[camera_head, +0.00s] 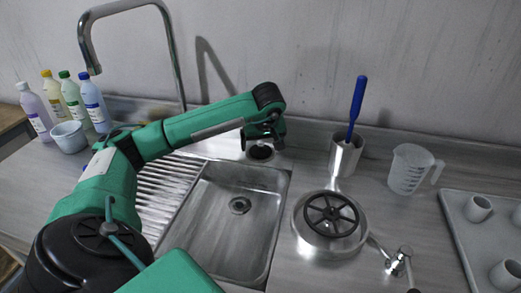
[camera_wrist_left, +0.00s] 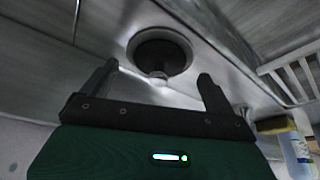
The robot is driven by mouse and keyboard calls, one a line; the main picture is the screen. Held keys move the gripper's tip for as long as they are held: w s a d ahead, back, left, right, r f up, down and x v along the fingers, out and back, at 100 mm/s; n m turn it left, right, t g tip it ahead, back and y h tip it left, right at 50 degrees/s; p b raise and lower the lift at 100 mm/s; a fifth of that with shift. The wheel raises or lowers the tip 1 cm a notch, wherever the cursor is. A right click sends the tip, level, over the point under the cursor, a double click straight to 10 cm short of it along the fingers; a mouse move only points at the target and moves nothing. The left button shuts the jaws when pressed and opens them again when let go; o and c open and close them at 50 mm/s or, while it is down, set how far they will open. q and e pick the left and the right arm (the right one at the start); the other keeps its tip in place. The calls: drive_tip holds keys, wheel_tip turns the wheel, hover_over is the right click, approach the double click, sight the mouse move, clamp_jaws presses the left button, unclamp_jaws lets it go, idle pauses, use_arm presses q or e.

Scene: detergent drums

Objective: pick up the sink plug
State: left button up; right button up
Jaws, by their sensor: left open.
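The sink plug (camera_head: 261,152) shows as a small dark round piece on the steel just behind the sink basin (camera_head: 214,245), partly covered by my gripper. In the left wrist view the plug (camera_wrist_left: 160,50) is a dark disc with a paler rim, and a small light knob shows at its near edge. My left gripper (camera_head: 262,136) is above the plug, pointing down. In its wrist view the fingers (camera_wrist_left: 157,75) are spread apart with nothing between them, one on each side of the plug's near edge. My right gripper is not in view.
A faucet (camera_head: 172,50) arches at the back left near several bottles (camera_head: 74,98) and a cup (camera_head: 69,137).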

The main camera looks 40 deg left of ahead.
sight(260, 147)
use_arm(q)
drive_tip(key=x, duration=0.2)
drive_tip(key=shift+w+a+f, duration=0.1)
drive_tip(key=shift+f, duration=0.15)
drive_tip(key=c, duration=1.1)
drive_tip(key=shift+r, duration=0.15)
